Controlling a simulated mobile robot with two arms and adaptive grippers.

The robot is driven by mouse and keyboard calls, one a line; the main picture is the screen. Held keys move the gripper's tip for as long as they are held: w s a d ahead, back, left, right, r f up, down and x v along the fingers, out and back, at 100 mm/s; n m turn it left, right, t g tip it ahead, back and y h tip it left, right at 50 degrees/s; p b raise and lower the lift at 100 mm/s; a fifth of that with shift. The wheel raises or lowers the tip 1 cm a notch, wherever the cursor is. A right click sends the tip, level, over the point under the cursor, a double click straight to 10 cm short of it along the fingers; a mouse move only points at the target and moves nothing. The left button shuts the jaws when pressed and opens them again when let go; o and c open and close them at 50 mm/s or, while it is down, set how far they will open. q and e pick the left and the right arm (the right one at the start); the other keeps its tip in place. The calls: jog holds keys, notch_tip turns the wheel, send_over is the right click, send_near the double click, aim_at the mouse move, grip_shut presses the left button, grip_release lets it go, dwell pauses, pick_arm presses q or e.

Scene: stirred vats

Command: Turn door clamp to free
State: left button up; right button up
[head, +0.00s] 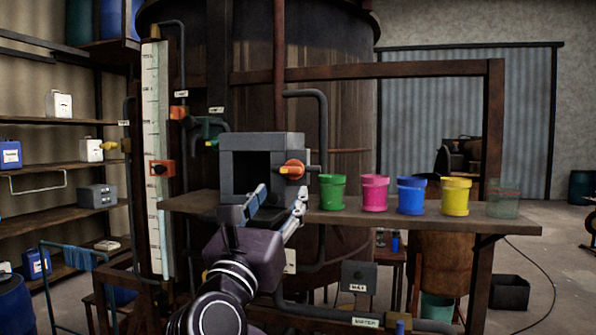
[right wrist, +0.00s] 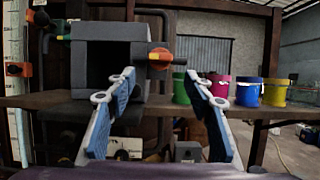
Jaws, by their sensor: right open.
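A dark grey box (head: 262,141) with a dark, square front opening stands on the shelf; it also shows in the right wrist view (right wrist: 110,30). An orange knob, which looks like the door clamp (head: 292,169), sits at the box's right edge. In the right wrist view the orange clamp (right wrist: 160,57) shows beyond and between my fingertips. My right gripper (head: 278,200) is open and empty, in front of the box and a little below the clamp, with no clear contact. Its two blue-padded fingers are spread in the right wrist view (right wrist: 160,80). My left gripper is not in view.
The shelf (head: 400,218) holds green (head: 332,192), pink (head: 374,193), blue (head: 411,195) and yellow (head: 455,196) pots right of the box. A large rusty vat (head: 340,110) stands behind. A gauge board (head: 157,110) and pipes are at the left.

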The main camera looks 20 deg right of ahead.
aim_at(289, 173)
jog(key=w+d+r+p, duration=0.1)
jog(key=r+p, duration=0.1)
jog(key=w+d+r+p, duration=0.1)
jog(key=w+p, duration=0.1)
jog(key=shift+w+d+r, duration=0.2)
jog(key=shift+r, duration=0.15)
jog(key=shift+w+d, duration=0.45)
jog(key=shift+w, duration=0.25)
jog(key=shift+a, duration=0.1)
jog(key=shift+s+a, duration=0.1)
jog(key=shift+s, duration=0.05)
jog(key=c, duration=1.2)
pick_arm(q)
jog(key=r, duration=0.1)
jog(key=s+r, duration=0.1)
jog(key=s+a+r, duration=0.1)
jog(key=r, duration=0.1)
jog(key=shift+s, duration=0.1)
pick_arm(e)
jog(key=shift+o, duration=0.2)
